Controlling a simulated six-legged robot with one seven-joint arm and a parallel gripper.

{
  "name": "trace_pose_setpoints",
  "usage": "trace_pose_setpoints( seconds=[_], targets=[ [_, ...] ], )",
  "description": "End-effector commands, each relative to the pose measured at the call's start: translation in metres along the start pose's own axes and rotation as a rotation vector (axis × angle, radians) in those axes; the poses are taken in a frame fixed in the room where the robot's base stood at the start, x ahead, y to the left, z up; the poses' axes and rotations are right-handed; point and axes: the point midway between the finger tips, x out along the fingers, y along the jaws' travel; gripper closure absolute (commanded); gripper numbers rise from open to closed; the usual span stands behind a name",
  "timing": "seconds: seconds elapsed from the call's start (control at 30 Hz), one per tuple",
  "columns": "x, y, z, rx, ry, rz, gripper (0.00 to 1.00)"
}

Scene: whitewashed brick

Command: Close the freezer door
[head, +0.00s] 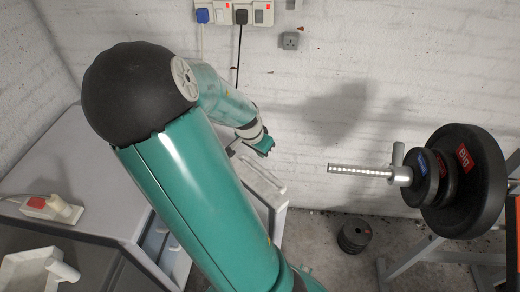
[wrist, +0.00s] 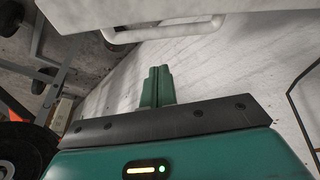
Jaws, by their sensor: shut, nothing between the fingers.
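The freezer (head: 110,180) is a grey-white cabinet at the left of the head view. Its door (head: 272,190) stands open to the right of the body, seen nearly edge-on and partly hidden behind my arm. My gripper (head: 266,149) is beside the top of the door, on its far side near the wall. In the wrist view, my gripper (wrist: 157,72) has its green fingers together with nothing between them. A white panel with a bar handle (wrist: 160,34), seemingly the door, lies just beyond the fingertips. I cannot tell whether they touch.
A barbell with weight plates (head: 465,180) rests on a rack at the right. Loose plates (head: 355,236) are stacked on the floor. A power strip (head: 50,208) and a white tray-like item (head: 38,272) are at the left. Sockets (head: 235,13) with cables are on the brick wall.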

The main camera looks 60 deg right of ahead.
Motion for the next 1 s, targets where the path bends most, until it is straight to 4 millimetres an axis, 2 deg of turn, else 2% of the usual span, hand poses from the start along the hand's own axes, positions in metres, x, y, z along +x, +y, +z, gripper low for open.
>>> trace_pose_setpoints(
  seconds=[0.13,0.47,0.57,0.67,0.77,0.87,1.0],
  targets=[
    [-0.007,0.0,-0.001,-0.001,0.0,-0.001,1.0],
    [-0.008,0.001,-0.001,0.0,-0.001,0.0,1.0],
    [-0.01,-0.002,0.005,-0.015,-0.016,-0.011,1.0],
    [-0.017,-0.012,0.023,-0.069,-0.064,-0.047,1.0],
    [-0.034,-0.028,0.054,-0.17,-0.135,-0.111,1.0],
    [-0.059,-0.042,0.087,-0.295,-0.199,-0.189,1.0],
    [-0.102,-0.054,0.13,-0.485,-0.255,-0.301,1.0]
  ],
)
